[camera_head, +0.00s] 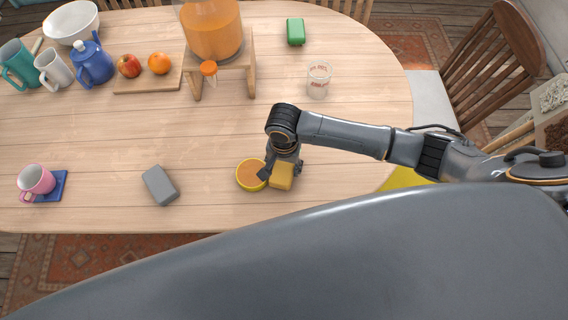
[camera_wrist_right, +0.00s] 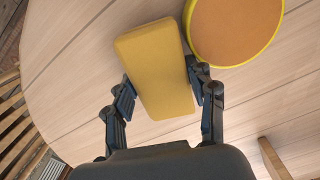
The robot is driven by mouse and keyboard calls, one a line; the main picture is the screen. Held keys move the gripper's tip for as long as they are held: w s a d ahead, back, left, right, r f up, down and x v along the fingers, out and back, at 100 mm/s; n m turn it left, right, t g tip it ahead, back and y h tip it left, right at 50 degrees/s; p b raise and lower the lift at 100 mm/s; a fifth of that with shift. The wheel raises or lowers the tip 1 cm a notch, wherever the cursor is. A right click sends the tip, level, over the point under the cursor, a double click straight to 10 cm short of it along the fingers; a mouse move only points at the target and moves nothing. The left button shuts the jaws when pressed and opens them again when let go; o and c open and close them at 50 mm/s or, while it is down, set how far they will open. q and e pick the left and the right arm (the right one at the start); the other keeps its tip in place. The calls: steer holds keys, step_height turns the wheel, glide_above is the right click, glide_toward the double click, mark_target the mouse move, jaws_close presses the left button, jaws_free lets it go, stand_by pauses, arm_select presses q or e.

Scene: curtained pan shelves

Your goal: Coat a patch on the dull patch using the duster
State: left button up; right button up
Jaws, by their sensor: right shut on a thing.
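My right gripper (camera_head: 275,173) reaches down to the near part of the wooden table. It is shut on a yellow block (camera_head: 282,176), which looks like the duster. In the right wrist view the same yellow block (camera_wrist_right: 157,70) sits between the two fingers (camera_wrist_right: 160,95). A round orange-brown disc with a yellow rim (camera_head: 250,174) lies on the table just left of the block. It also shows in the wrist view (camera_wrist_right: 235,28), close beside the block. I cannot tell whether block and disc touch. No separate dull patch stands out. My left gripper is not in view.
A grey block (camera_head: 160,185) and a pink mug (camera_head: 36,179) on a blue coaster stand to the left. The table between is clear.

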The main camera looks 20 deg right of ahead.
steer(key=shift+f, duration=0.65)
steer(key=shift+r, duration=0.1)
